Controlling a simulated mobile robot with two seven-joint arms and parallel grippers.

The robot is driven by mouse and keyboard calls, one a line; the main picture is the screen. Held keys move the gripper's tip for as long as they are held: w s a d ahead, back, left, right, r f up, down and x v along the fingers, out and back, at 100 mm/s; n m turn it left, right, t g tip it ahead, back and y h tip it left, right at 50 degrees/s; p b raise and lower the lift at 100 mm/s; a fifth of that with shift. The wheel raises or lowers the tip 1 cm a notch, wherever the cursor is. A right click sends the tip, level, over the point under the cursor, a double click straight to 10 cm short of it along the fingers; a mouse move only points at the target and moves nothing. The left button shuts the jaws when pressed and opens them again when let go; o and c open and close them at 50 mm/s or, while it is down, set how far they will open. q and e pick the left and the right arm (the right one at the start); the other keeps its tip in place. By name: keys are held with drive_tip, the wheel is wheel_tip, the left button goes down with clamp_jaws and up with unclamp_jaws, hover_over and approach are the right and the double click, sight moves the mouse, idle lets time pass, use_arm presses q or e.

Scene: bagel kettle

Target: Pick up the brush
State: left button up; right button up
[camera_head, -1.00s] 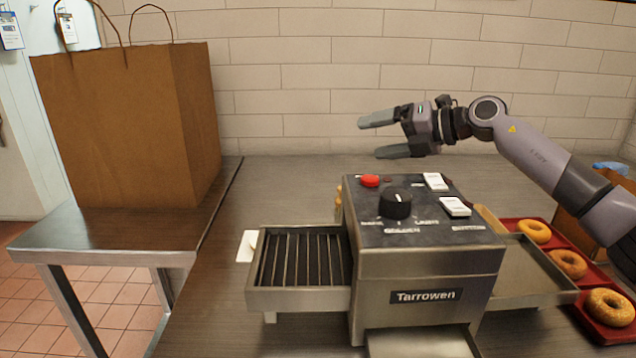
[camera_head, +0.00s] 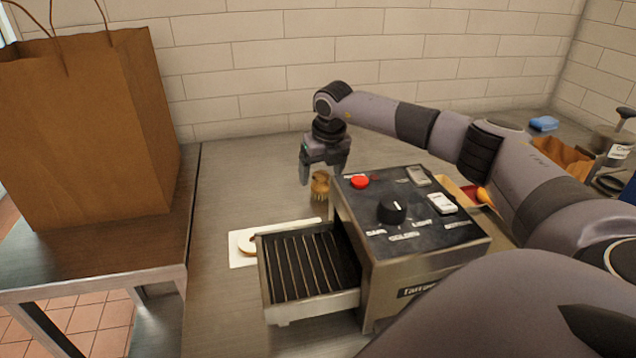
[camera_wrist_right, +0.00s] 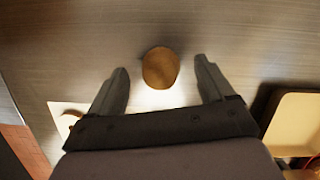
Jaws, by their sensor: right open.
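The brush (camera_head: 320,186) stands upright on the grey counter behind the toaster machine, its tan bristles toward the counter. In the right wrist view its round brown top (camera_wrist_right: 160,68) shows between my two fingers, apart from both. My right gripper (camera_head: 321,178) points down over the brush from above, fingers open on either side of it. In the right wrist view the open right gripper (camera_wrist_right: 163,75) holds nothing. My left gripper is not in view.
The toaster machine (camera_head: 410,250) with its slatted side tray (camera_head: 308,265) stands just in front of the brush. A white sheet (camera_head: 238,252) with a ring-shaped item lies left of it. A paper bag (camera_head: 90,130) stands at far left. A cream tray (camera_wrist_right: 297,122) lies to the right.

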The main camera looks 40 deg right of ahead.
sight(321, 174)
drive_tip(key=shift+p+x, duration=0.3)
drive_tip(key=shift+x, duration=1.7)
drive_tip(key=shift+s, duration=0.1)
drive_tip(key=c, duration=1.1)
drive_tip(key=shift+o, duration=0.2)
drive_tip(key=shift+r, duration=0.1)
wheel_tip(321, 174, up, 20)
drive_tip(key=b, duration=0.1)
drive_tip(key=shift+b, duration=0.3)
